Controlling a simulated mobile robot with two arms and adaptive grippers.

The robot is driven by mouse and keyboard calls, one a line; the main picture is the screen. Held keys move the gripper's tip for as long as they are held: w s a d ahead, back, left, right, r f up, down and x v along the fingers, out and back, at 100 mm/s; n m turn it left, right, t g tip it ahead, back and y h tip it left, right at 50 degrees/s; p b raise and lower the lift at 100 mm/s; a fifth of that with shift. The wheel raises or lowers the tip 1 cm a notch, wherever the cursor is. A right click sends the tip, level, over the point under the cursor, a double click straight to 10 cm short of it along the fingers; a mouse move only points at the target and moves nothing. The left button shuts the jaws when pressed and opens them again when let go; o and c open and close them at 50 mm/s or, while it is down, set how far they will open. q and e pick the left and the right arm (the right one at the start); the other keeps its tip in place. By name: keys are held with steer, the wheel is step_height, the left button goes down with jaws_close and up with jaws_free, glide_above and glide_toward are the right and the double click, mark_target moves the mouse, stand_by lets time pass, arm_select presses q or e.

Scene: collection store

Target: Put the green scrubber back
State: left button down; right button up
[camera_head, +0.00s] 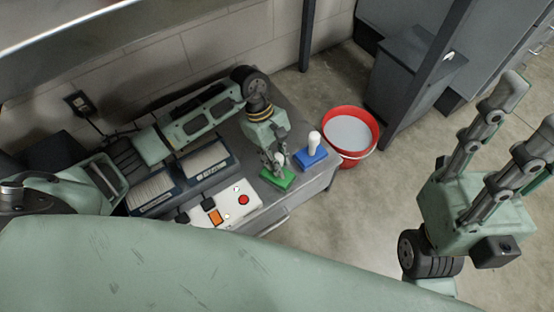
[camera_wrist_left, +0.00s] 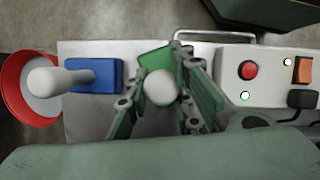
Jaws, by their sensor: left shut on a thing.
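The green scrubber (camera_head: 281,180) has a flat green base and a white handle. It is at the front right part of the grey table (camera_head: 312,182), left of the blue scrubber (camera_head: 311,157). My left gripper (camera_head: 274,164) reaches down over it and is shut on its white handle. In the left wrist view the handle (camera_wrist_left: 161,87) shows end-on between the fingers; much of the green base is hidden. I cannot tell whether the base touches the table. My right gripper (camera_head: 533,106) is open and empty at the right, away from the table.
A red bucket (camera_head: 374,150) stands on the floor just right of the table. A white control box (camera_head: 232,207) with a red button and an orange switch lies left of the green scrubber. Two dark-edged trays (camera_head: 205,160) are behind it. Grey cabinets (camera_head: 405,75) stand behind the bucket.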

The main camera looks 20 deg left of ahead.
arm_select(q)
steer(key=shift+r, duration=0.15)
steer(key=c, duration=2)
jaws_free()
steer(key=shift+f, duration=0.2)
steer(key=o, duration=0.5)
steer(key=shift+c, duration=0.2)
